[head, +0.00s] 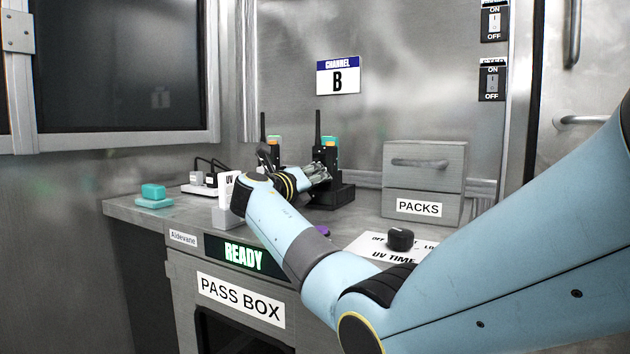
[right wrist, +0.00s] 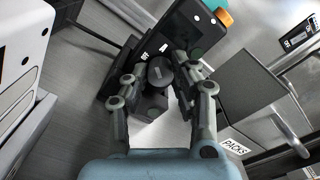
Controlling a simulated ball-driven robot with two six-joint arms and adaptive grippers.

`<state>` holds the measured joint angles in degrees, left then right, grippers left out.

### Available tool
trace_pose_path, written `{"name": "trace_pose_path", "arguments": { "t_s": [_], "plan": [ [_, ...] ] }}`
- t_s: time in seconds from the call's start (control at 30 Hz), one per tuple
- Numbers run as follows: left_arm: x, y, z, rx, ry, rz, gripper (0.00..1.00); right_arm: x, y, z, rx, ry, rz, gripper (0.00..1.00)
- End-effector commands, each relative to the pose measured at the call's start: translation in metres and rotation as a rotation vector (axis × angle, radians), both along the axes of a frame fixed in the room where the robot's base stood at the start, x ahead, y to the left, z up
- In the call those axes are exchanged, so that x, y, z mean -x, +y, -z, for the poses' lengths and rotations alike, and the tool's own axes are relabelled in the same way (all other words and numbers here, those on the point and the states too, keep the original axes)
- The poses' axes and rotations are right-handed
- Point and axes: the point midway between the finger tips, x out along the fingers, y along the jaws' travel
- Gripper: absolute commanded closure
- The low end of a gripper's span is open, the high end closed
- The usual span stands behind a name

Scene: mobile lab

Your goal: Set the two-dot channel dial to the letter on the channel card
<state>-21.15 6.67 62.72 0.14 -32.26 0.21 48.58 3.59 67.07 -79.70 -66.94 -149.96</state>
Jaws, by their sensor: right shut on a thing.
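The channel card (head: 338,76) on the back wall reads "B". Two dark handheld radios with antennas stand on the bench, a nearer one (head: 326,155) and one to its left (head: 273,150), partly hidden by my arm. My right gripper (head: 318,174) is at the front of the nearer radio. In the right wrist view its fingers (right wrist: 162,84) are shut on a dark round dial (right wrist: 160,72) on the radio unit (right wrist: 183,32). Small white marks show on that unit's face; the dial's letter setting cannot be read. My left gripper is not in view.
A grey PACKS drawer box (head: 425,180) stands right of the radios. A black UV TIME knob (head: 400,239) is at the bench front. A teal block (head: 153,192) lies at left. The pass box (head: 240,300) below shows READY. My right arm crosses the bench.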

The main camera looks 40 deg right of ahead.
Motion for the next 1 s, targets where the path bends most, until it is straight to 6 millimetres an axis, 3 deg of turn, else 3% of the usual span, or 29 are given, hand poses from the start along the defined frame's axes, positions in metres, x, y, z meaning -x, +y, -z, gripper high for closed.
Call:
{"name": "trace_pose_path", "arguments": {
  "t_s": [0.23, 0.53, 1.0],
  "plan": [
    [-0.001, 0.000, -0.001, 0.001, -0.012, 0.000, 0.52, 0.000, 0.000, 0.000, -0.010, -0.020, 0.000, 1.00],
    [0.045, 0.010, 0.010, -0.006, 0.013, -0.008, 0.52, 0.001, 0.001, -0.002, -0.071, -0.166, 0.000, 1.00],
    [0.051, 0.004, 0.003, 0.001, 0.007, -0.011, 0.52, 0.000, 0.000, 0.001, -0.198, -0.468, -0.001, 1.00]
  ]
}}
